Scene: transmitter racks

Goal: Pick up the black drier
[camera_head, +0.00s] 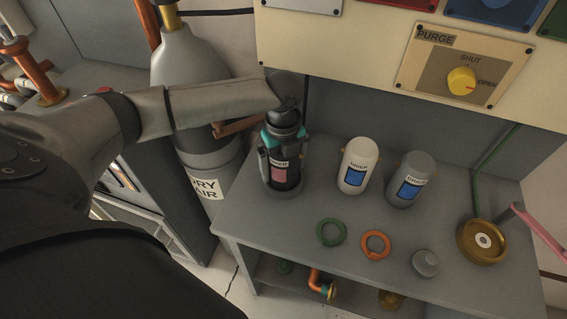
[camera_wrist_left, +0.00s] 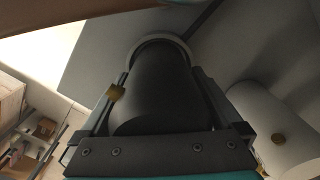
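The black drier (camera_head: 283,177), a dark upright cylinder with a pinkish label, stands at the left end of the grey bench. My left gripper (camera_head: 284,160), with teal parts, is around it from above, one finger on each side. In the left wrist view the drier (camera_wrist_left: 165,85) fills the space between the fingers of the left gripper (camera_wrist_left: 163,78). A brass fitting (camera_wrist_left: 117,92) shows at its left side. The fingers lie very close to its sides, but whether they press on it cannot be told. My right gripper is not in view.
A white drier (camera_head: 357,166) and a grey drier (camera_head: 410,180) stand to the right on the bench (camera_head: 470,285). Green (camera_head: 331,232) and orange (camera_head: 375,244) rings lie in front. A dry-air cylinder (camera_head: 205,150) is close on the left; a purge panel (camera_head: 462,70) hangs above.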

